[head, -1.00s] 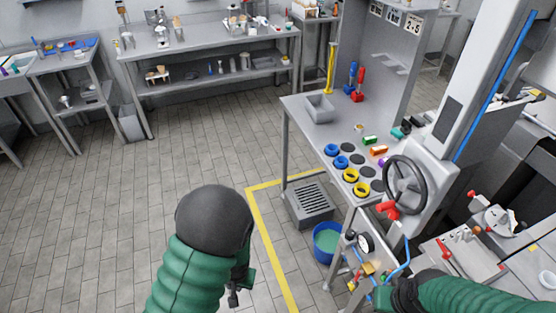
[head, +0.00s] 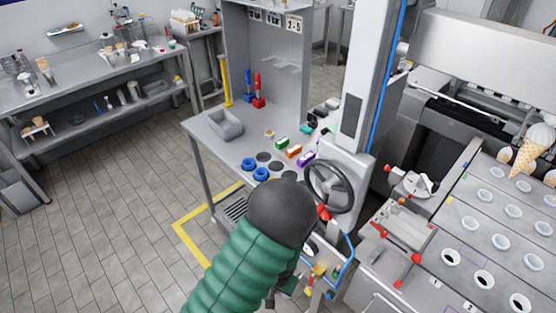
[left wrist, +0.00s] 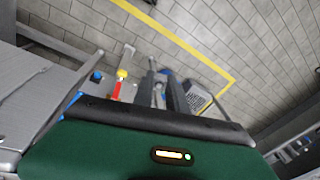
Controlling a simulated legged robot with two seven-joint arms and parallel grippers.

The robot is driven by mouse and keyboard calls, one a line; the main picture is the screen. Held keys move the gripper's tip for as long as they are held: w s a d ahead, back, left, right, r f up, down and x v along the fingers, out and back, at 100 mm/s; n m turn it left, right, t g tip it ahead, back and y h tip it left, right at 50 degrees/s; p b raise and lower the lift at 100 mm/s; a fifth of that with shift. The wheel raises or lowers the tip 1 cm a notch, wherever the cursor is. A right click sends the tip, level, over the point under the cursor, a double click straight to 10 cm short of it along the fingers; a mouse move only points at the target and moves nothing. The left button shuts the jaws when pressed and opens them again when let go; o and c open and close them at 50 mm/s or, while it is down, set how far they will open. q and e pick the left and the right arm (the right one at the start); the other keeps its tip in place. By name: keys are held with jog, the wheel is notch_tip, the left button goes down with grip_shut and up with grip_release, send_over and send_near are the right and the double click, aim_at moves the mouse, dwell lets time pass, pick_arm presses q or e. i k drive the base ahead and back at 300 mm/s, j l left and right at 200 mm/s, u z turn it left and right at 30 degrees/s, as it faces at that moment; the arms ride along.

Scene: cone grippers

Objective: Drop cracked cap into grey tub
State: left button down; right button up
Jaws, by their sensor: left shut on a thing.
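The grey tub (head: 226,125) stands on the far left part of the grey bench (head: 205,140), open at the top. My left arm covers the near end of this bench in the head view. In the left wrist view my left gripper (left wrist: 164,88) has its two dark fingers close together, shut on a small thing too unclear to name. The gripper is away from the tub, low before the bench. I cannot pick out a cracked cap for certain. My right gripper is out of view.
Blue rings (head: 256,170) and dark round discs lie on the bench, with green, orange (head: 293,151) and purple blocks behind. A handwheel (head: 329,187) and column rise at right. A yellow post (head: 226,80) stands behind the tub. Floor at left is clear.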

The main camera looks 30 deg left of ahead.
aim_at(214, 127)
jog(key=i+j+z, duration=0.2)
jog(key=j+z, duration=0.2)
jog(key=j, duration=1.1)
jog(key=j+z, duration=0.45)
jog(key=j, duration=1.1)
